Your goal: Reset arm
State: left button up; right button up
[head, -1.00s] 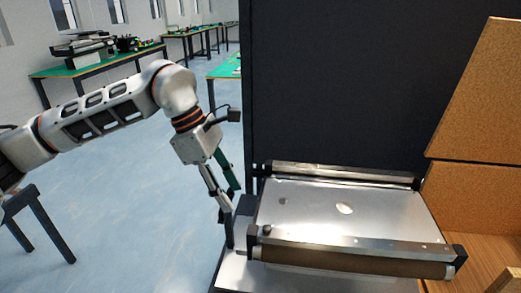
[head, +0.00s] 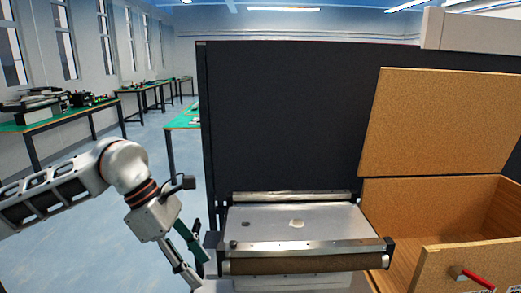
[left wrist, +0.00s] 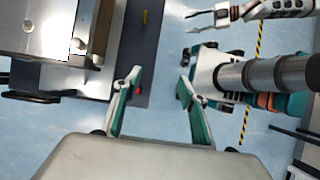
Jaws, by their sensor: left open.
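My left arm comes in from the left in the head view, and its gripper (head: 196,272) hangs low beside the left end of the mini conveyor (head: 290,245). In the left wrist view the left gripper (left wrist: 160,82) has its two teal-padded fingers spread wide with nothing between them. The conveyor's metal side (left wrist: 75,75) lies to the left of the fingers there. My right gripper (left wrist: 200,22) shows at the top right of the left wrist view, small, with its fingers apart and empty. It is not in the head view.
A tall dark panel (head: 280,120) stands behind the conveyor. An open wooden box (head: 475,215) with a red handle (head: 472,278) is at the right. Green-topped benches (head: 75,115) stand at the far left. The blue floor (head: 90,165) is clear left of the conveyor.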

pick_arm(q)
jog(key=s+d+r+n+g+h, duration=0.1)
jog(key=s+d+n+h, duration=0.25)
jog(key=d+h, duration=0.4)
jog(key=s+d+r+n+g+h, duration=0.1)
jog(key=s+d+n+g+h, duration=0.25)
jog(key=d, duration=0.65)
jog(key=w+a+f+n+t+h, duration=0.15)
jog(key=w+n+t, duration=0.25)
jog(key=n+t, duration=0.5)
jog(key=w+a+f+n+t+h, duration=0.1)
jog(key=w+a+f+n+t, duration=0.2)
jog(key=n+t, duration=0.65)
jog(key=w+a+f+n+t+y, duration=0.1)
jog(key=a+f+n+t+y, duration=0.1)
jog(key=a+f+n+y, duration=0.4)
jog(key=a+f+n+t+y, duration=0.1)
jog(key=a+f+n+y, duration=0.15)
jog(key=f+n, duration=0.5)
jog(key=s+a+f+n+g+y, duration=0.3)
jog(key=s+f, duration=0.5)
jog(key=f, duration=0.3)
jog(key=s+a+f+n+g+y, duration=0.2)
jog(key=s+a+f+n+y, duration=0.2)
jog(key=s+a+f+n, duration=0.3)
notch_tip(320, 180, down, 5)
jog(key=shift+s+a+f+n+g+y, duration=0.1)
jog(key=shift+s+a+n+g+y, duration=0.25)
jog(key=shift+a, duration=0.25)
